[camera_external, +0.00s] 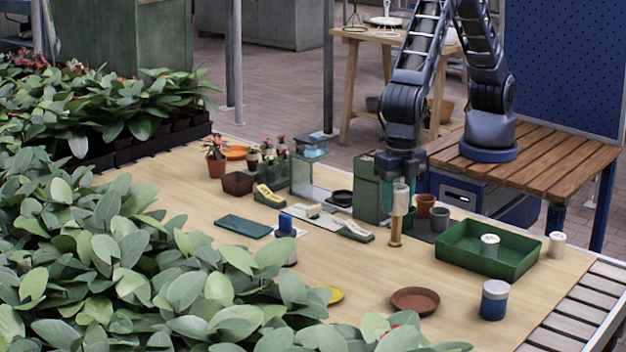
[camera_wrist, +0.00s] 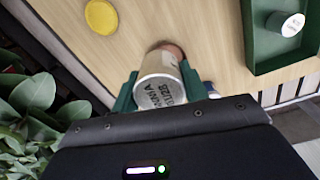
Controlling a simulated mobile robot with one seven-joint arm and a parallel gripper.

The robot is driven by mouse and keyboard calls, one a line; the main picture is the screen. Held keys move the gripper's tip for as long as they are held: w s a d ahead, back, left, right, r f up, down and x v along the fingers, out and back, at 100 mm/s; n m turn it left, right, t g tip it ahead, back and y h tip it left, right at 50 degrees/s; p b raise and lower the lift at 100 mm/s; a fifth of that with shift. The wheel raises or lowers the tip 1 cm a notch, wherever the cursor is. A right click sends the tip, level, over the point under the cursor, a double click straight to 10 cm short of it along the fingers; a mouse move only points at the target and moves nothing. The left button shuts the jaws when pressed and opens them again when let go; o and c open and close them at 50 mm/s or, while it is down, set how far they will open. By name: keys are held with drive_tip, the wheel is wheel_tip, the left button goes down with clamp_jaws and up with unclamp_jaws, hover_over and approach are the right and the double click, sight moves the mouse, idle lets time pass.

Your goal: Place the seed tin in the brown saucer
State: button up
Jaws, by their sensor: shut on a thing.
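My gripper (camera_external: 401,186) is shut on the seed tin, a pale cylinder (camera_external: 400,200), and holds it above the table. In the wrist view the tin (camera_wrist: 160,82) sits between the two green fingers, with dark lettering on its near end. The brown saucer (camera_external: 415,301) lies flat and empty near the front of the table, apart from the tin and in front of it. In the wrist view a reddish-brown edge shows just beyond the tin; I cannot tell what it belongs to.
A wooden upright piece (camera_external: 395,231) shows just below the tin. A green tray (camera_external: 455,262) with a white tin (camera_external: 489,246) stands right. A blue tin (camera_external: 494,302) stands right of the saucer, a yellow saucer (camera_external: 332,294) left. Leaves cover the front left.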

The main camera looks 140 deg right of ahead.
drive_tip(key=n, duration=0.1)
hover_over(415, 306)
wheel_tip(415, 306, down, 15)
drive_tip(key=shift+s, duration=0.15)
drive_tip(key=shift+f, duration=2.35)
drive_tip(key=shift+f, duration=0.1)
drive_tip(key=o, duration=0.6)
drive_tip(key=shift+c, duration=0.2)
drive_tip(key=shift+o, duration=0.7)
wheel_tip(415, 306, up, 12)
drive_tip(key=shift+r, duration=0.2)
